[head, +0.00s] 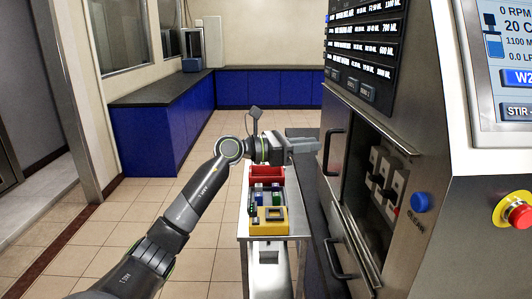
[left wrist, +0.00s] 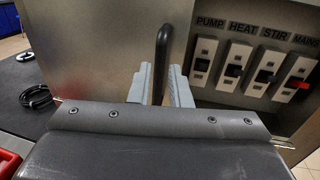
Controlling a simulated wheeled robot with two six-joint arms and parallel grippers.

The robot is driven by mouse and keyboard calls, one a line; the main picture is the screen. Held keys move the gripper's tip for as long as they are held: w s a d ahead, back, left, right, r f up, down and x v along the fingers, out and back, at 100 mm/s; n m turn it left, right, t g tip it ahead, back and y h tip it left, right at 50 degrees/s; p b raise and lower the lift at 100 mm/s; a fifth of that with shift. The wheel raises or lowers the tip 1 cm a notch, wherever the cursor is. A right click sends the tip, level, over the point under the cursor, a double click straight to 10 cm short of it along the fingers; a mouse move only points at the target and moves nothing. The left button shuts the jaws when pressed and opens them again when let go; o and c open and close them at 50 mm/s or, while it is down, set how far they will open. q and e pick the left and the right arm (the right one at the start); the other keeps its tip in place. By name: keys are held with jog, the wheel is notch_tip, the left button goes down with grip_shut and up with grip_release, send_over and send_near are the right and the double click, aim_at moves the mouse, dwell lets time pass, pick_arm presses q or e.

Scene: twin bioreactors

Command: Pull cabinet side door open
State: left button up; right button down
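The steel cabinet (head: 455,215) stands at the right in the head view. Its side carries a black upper handle (head: 333,150) and a black lower handle (head: 340,262). My left gripper (head: 312,146) is level with the upper handle and reaches it from the left. In the left wrist view, the upright black handle (left wrist: 162,55) stands between the two grey fingers (left wrist: 161,88), with a narrow gap apparent on each side. The gripper looks open around it. My right gripper is not in view.
Switches marked PUMP, HEAT, STIR and MAINS (left wrist: 250,70) sit in a recess right of the handle. A steel cart (head: 270,229) with a red bin (head: 266,172) and a yellow tray (head: 275,225) stands below my left gripper.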

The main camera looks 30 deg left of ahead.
pick_arm(q)
jog(key=b+v, duration=0.4)
jog(key=v, duration=0.8)
